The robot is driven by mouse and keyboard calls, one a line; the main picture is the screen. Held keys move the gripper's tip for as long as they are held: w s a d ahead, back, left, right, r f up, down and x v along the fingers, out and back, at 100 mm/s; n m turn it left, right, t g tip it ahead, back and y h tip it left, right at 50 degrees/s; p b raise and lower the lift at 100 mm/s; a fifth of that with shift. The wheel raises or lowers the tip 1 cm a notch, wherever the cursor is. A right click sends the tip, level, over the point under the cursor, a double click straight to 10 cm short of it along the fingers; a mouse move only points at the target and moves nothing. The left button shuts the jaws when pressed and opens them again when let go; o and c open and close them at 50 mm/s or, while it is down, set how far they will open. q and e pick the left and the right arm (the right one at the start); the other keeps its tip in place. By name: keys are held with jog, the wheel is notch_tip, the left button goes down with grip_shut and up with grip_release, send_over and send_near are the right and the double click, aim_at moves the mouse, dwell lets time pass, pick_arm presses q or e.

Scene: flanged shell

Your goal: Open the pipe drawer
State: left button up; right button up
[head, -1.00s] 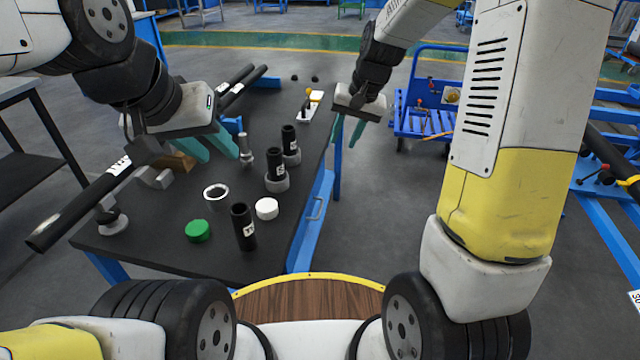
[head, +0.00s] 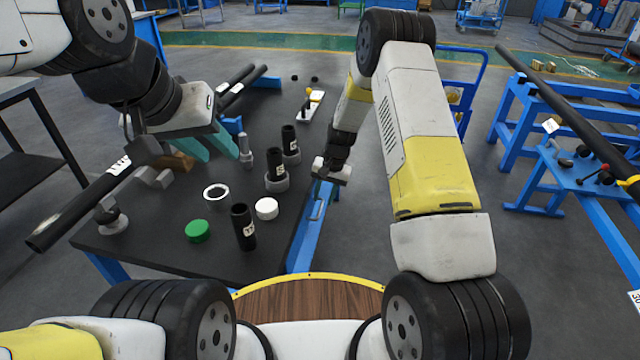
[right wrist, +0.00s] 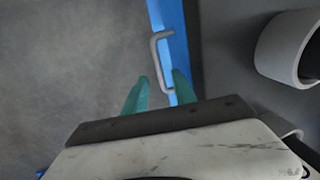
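The blue drawer front (head: 303,245) is on the right side of the black table and looks shut. Its grey handle (head: 317,209) also shows in the right wrist view (right wrist: 156,48). My right gripper (head: 331,174) is above the far end of the drawer front. In the right wrist view its teal fingers (right wrist: 158,82) are apart, with the lower end of the handle near the gap between them. I cannot tell whether they touch it. My left gripper (head: 219,157) is open and empty over the table, left of the upright bolt (head: 245,150).
On the black table (head: 165,245) stand black pipes (head: 243,228), a green cap (head: 197,231), a white cap (head: 266,208) and a metal ring (head: 215,192). A long pipe (head: 75,210) overhangs the left edge. The floor right of the drawer is clear.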

jog(key=shift+a+f, duration=0.15)
jog(key=shift+f, duration=0.55)
jog(key=shift+a+f, duration=0.1)
jog(key=shift+f, duration=0.6)
grip_shut()
dwell(0.4)
